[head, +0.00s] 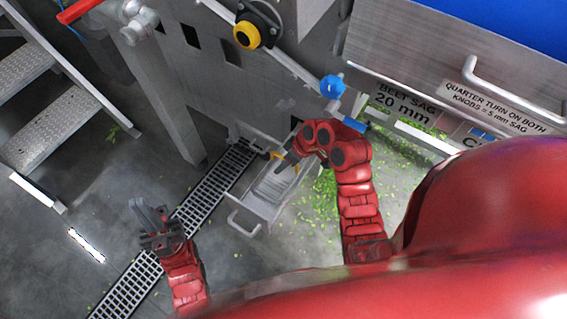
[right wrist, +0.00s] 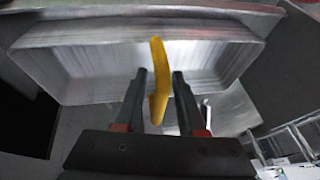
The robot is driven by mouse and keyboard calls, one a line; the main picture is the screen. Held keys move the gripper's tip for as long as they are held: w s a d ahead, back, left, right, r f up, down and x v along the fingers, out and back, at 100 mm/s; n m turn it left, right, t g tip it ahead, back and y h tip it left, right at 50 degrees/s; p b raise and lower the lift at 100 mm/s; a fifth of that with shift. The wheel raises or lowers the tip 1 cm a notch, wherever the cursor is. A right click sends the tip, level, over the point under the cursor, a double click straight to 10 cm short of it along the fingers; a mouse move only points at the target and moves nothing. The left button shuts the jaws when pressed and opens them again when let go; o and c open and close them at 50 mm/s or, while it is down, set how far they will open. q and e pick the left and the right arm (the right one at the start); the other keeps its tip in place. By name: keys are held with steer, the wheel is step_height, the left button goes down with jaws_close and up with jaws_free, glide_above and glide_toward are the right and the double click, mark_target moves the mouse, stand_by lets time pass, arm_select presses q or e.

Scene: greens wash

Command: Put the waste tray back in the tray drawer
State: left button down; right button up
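The metal waste tray (head: 268,190) appears in the head view lying within the pulled-out tray drawer (head: 247,208), low on the machine. Its grey wall and rim fill the upper right wrist view (right wrist: 75,72). A yellow handle (right wrist: 158,85) stands between the fingers of my right gripper (right wrist: 159,76), with a visible gap on each side. This gripper is open around the handle. In the head view my right gripper (head: 286,163) is over the tray and partly hides the yellow handle (head: 277,155). My left gripper (head: 150,206) is open and empty, left of the drawer above the floor.
A floor grating (head: 190,215) runs beside the drawer. Green scraps (head: 318,205) litter the floor right of it. The machine's steel leg (head: 165,100) stands at the left. A blue knob (head: 332,87) sits above my right arm. Metal steps (head: 50,125) are at far left.

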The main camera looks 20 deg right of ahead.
steer(key=p+v, duration=0.1)
steer(key=v, duration=0.1)
steer(key=p+v, duration=0.1)
steer(key=v, duration=0.1)
steer(key=shift+s+d+f, duration=0.1)
steer(key=shift+s+d, duration=0.05)
steer(key=shift+d, duration=0.15)
steer(key=s+d+p, duration=0.1)
steer(key=s+d, duration=0.4)
steer(key=d, duration=0.4)
steer(key=shift+d+f+p, duration=0.25)
steer(key=shift+d+p, duration=0.15)
steer(key=shift+s, duration=0.1)
